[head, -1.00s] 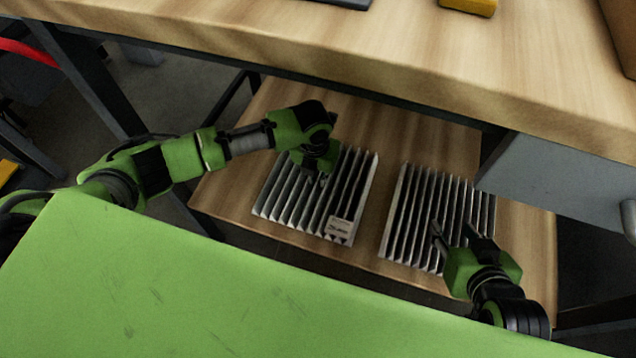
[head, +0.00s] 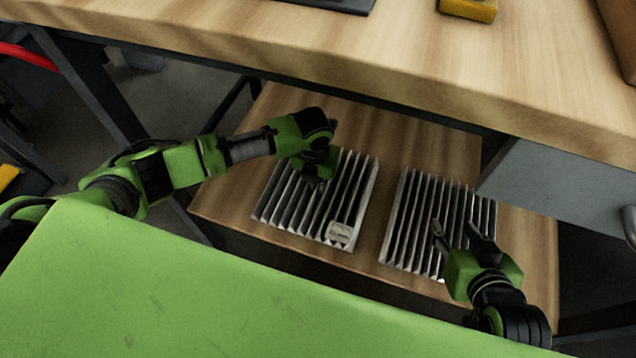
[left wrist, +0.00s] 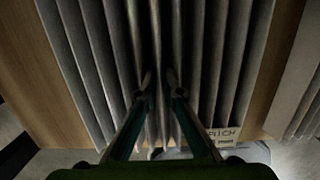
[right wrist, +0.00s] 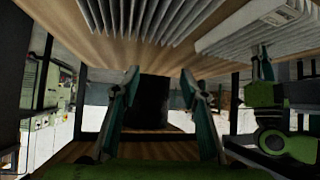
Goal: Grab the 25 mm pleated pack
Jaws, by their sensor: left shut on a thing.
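Two grey pleated packs lie on the lower wooden shelf, the left one (head: 297,205) and the right one (head: 410,215). The left pack has a small pale label (head: 339,233) at its near right corner. No thickness can be read on either. My left gripper (head: 318,174) is down on the far part of the left pack. In the left wrist view its fingertips (left wrist: 160,82) are close together among the pleats (left wrist: 205,60), shut on the pack's folds. My right gripper (head: 453,232) is open and empty over the near part of the right pack; its fingers (right wrist: 163,85) are wide apart.
A thick wooden tabletop (head: 330,65) overhangs the lower shelf (head: 425,138). A grey drawer unit (head: 560,185) hangs under it at the right. A yellow item (head: 468,9) sits on the tabletop. A narrow gap of bare shelf separates the packs.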

